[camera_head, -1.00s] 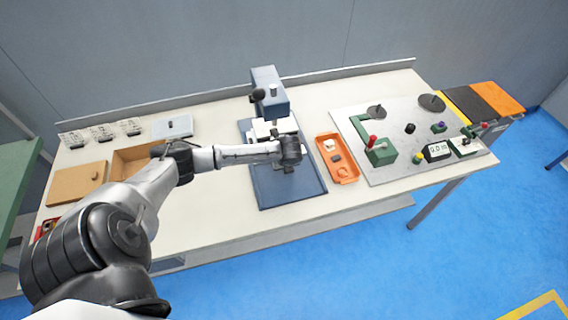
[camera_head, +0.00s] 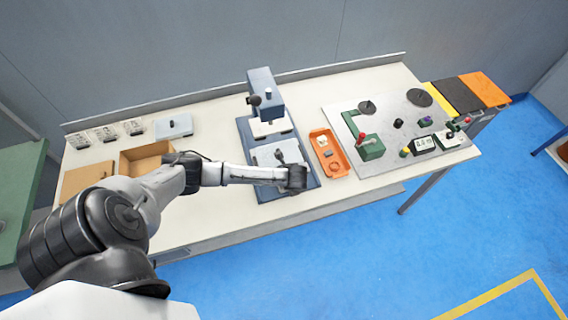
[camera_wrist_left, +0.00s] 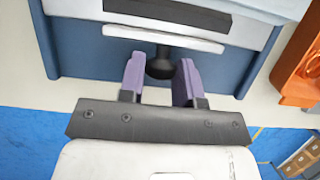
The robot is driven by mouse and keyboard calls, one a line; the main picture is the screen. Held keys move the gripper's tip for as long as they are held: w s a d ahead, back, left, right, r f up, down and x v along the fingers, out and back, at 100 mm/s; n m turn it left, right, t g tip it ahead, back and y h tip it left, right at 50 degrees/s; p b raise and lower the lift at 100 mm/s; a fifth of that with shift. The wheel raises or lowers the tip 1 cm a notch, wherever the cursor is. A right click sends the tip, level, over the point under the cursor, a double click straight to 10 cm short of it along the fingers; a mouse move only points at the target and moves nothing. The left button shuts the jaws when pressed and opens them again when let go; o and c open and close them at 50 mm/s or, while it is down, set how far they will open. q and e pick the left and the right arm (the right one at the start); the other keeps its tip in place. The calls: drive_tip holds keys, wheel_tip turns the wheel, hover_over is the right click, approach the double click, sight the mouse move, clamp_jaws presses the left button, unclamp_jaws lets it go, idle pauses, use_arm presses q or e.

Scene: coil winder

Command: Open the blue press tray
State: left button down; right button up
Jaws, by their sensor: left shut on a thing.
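The blue press (camera_head: 265,88) stands at the back middle of the table on its blue base plate (camera_head: 246,133). Its light grey tray (camera_head: 270,152) sticks out from under the press head toward the front edge. In the left wrist view, the tray's pale front bar (camera_wrist_left: 200,44) carries a black knob (camera_wrist_left: 160,68). My right gripper is not in view.
An orange bin (camera_head: 328,152) with small parts lies close right of the base plate. A grey board (camera_head: 415,145) with a green device (camera_head: 370,148) is further right. A wooden box (camera_head: 130,160) stands left. The table's front edge is close to the gripper.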

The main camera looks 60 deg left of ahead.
use_arm(q)
drive_tip(key=d+p, duration=0.1)
drive_tip(key=d, duration=0.1)
drive_tip(key=s+d+p, duration=0.1)
drive_tip(key=d, duration=0.1)
drive_tip(key=shift+d+r, duration=0.1)
drive_tip(key=shift+r, duration=0.1)
drive_tip(key=shift+s+d+f+p, duration=0.15)
drive_tip(key=shift+d+p, duration=0.1)
drive_tip(key=shift+d, duration=0.2)
drive_tip(key=shift+s+d+f+p, duration=0.1)
drive_tip(key=shift+d+p, duration=0.1)
drive_tip(key=shift+d, duration=0.2)
drive_tip(key=c, duration=0.8)
unclamp_jaws()
drive_tip(key=shift+c, duration=0.2)
drive_tip(key=shift+r, duration=0.1)
drive_tip(key=p+v, duration=0.1)
drive_tip(key=v, duration=1.2)
drive_tip(key=shift+d+r+p, duration=0.2)
drive_tip(key=shift+r+p, duration=0.1)
